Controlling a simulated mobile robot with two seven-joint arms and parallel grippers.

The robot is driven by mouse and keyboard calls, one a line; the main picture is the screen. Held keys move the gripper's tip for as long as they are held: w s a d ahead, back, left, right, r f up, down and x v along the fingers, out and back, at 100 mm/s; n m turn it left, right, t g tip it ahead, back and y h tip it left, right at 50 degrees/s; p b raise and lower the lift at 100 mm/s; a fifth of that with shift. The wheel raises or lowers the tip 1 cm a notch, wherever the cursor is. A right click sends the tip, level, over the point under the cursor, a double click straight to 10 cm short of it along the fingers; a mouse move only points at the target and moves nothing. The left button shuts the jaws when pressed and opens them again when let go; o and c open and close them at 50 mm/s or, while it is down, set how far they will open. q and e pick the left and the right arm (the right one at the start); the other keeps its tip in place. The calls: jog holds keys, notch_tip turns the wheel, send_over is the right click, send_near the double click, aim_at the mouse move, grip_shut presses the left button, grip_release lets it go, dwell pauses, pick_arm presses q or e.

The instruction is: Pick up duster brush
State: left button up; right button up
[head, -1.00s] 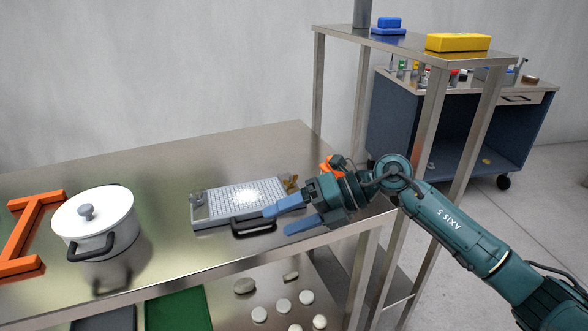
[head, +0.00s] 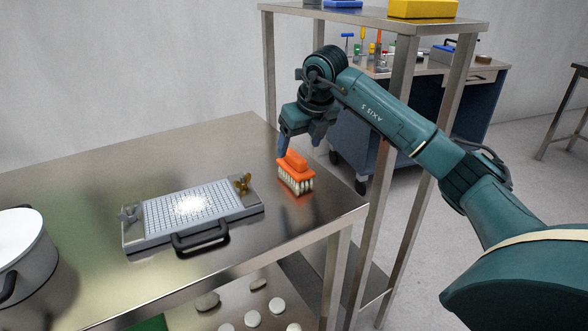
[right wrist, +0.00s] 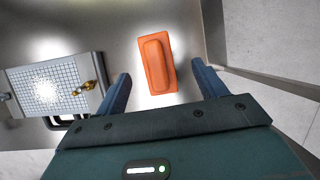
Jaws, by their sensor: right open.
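The duster brush (head: 295,174) has an orange back and handle with pale bristles. It stands bristles down near the right end of the steel table. My right gripper (head: 302,143) is just above it, pointing down. In the right wrist view the orange brush (right wrist: 157,63) lies ahead of and between the two blue fingers of the open right gripper (right wrist: 159,88), touching neither. My left gripper is not in view.
A gridded metal tray (head: 160,231) with a black handle lies left of the brush on the steel table (head: 110,165). A white pot (head: 30,262) is at the far left. A steel shelf post (head: 377,190) stands close to the right.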

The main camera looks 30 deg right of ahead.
aim_at(295, 154)
jog(key=shift+a+x, duration=0.15)
jog(key=shift+x, duration=1.4)
jog(key=shift+a+x, duration=0.1)
jog(key=shift+x, duration=1.4)
jog(key=shift+s, duration=0.1)
jog(key=shift+c, duration=0.3)
jog(key=c, duration=1.1)
